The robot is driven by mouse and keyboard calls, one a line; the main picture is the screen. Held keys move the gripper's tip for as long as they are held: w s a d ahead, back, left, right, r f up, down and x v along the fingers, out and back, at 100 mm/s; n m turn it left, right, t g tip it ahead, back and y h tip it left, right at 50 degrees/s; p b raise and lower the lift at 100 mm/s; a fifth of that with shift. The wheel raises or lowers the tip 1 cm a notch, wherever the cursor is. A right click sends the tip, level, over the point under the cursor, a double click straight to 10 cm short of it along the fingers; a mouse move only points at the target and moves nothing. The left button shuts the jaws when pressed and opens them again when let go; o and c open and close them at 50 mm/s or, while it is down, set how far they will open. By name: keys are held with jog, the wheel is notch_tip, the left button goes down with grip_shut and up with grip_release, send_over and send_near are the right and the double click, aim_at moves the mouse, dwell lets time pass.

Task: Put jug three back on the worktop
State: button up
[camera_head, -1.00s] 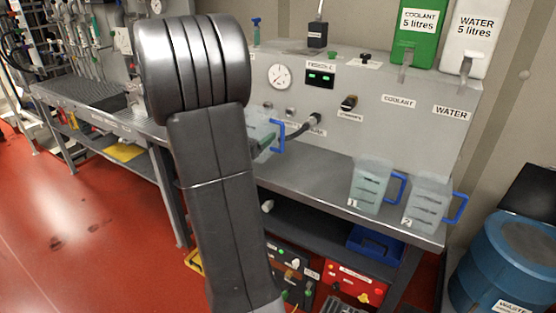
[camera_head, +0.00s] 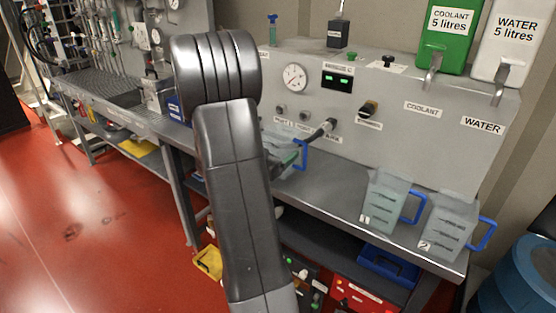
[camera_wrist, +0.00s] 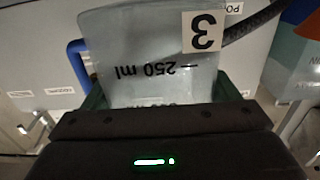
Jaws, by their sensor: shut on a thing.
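Jug three (camera_wrist: 150,60) is a translucent jug with a "3" label and a 250 ml mark, both upside down in the wrist view. My gripper (camera_wrist: 160,97) is shut on it, its green fingers on either side. In the head view, the jug (camera_head: 280,133) is partly hidden behind my arm, its blue handle to the right. It is in front of the panel, over the grey worktop (camera_head: 335,198). Whether its base touches the worktop is hidden.
Jug one (camera_head: 384,205) and jug two (camera_head: 447,228) stand on the worktop's right part, with free room left of them. A dark hose (camera_head: 322,132) comes out of the panel close to jug three. A blue drum (camera_head: 520,285) is at the lower right.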

jog(key=shift+f, duration=1.1)
jog(key=shift+f, duration=0.2)
jog(key=o, duration=1.2)
jog(key=shift+r, duration=0.15)
jog(key=shift+s+a, duration=0.15)
jog(key=b+v, duration=0.1)
jog(key=v, duration=1)
jog(key=shift+s+a, duration=0.15)
jog(key=shift+s, duration=0.15)
jog(key=shift+r, duration=0.1)
